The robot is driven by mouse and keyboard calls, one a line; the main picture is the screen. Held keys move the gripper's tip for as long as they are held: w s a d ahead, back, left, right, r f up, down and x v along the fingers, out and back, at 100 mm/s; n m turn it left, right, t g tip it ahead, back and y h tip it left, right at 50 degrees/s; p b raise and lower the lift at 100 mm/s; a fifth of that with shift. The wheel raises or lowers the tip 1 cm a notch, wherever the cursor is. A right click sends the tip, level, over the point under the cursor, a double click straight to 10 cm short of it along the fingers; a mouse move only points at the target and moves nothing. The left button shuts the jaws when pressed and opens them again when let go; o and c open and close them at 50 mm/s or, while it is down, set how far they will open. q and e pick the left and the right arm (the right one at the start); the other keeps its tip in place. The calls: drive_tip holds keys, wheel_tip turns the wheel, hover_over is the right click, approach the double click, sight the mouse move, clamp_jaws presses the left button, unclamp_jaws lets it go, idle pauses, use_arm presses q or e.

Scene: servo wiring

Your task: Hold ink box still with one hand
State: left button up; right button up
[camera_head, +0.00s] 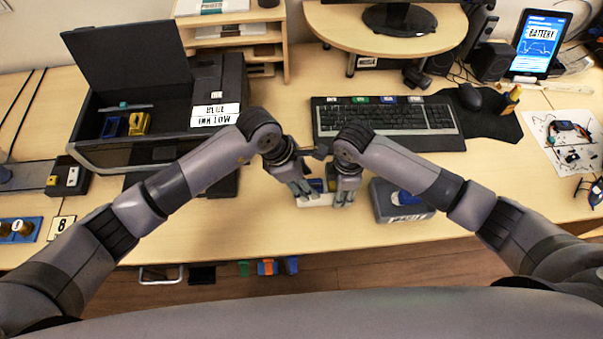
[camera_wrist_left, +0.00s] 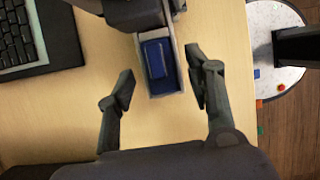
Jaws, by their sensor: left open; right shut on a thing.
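The ink box (camera_head: 313,202) is a small pale open-topped box near the table's front middle. A blue block (camera_wrist_left: 156,60) sits inside the box, which also shows in the left wrist view (camera_wrist_left: 163,92). My right gripper (camera_head: 345,192) is shut on the box's right end; in the left wrist view it covers the box's far end. My left gripper (camera_head: 302,188) is open at the box's left end. In the left wrist view its two fingers (camera_wrist_left: 160,75) stand apart on either side of the box, with visible gaps.
An open printer (camera_head: 170,150) with a raised dark lid stands left, with blue and yellow pieces (camera_head: 138,123) inside. A keyboard (camera_head: 385,118) lies behind my grippers. A grey box with a blue top (camera_head: 403,203) sits close right. Bare table lies in front.

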use_arm(q)
drive_tip(key=shift+c, duration=0.2)
clamp_jaws()
idle(0.9)
